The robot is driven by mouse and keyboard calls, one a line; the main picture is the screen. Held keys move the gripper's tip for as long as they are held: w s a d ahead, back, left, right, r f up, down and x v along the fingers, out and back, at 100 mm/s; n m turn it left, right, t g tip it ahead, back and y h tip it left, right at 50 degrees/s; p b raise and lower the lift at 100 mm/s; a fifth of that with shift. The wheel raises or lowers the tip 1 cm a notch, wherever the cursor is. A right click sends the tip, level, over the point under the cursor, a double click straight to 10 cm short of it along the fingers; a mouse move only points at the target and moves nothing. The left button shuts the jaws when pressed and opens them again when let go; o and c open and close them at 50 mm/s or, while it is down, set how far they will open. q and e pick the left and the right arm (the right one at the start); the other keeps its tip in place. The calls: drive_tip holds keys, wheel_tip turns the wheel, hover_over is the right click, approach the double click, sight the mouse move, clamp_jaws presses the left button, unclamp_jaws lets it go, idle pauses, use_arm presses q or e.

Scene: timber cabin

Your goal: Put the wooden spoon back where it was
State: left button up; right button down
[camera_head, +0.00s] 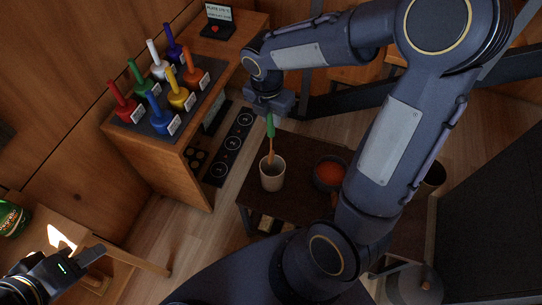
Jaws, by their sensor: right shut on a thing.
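The wooden spoon (271,146) has a green upper handle and a bare wood shaft. It stands nearly upright, its lower end hidden inside a pale cup (272,182) on a small dark table. My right gripper (270,108) is above the cup, shut on the green top of the spoon. My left gripper (95,262) is at the lower left corner, far from the spoon; its finger gap is not clear.
A red-filled bowl (330,174) sits right of the cup on the dark table (250,202). A wooden cabinet (160,159) at left carries a rack of several coloured handled items (160,90). A green container (12,218) stands at far left. A kettle (412,285) is at lower right.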

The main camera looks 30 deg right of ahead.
drive_tip(key=b, duration=0.1)
hover_over(272, 150)
wheel_tip(272, 150, down, 9)
drive_tip(key=shift+a+r, duration=0.1)
drive_tip(key=shift+a, duration=0.05)
drive_tip(key=shift+f+b, duration=0.6)
drive_tip(key=shift+f, duration=1.7)
drive_tip(key=shift+f, duration=0.15)
drive_tip(key=c, duration=1.3)
unclamp_jaws()
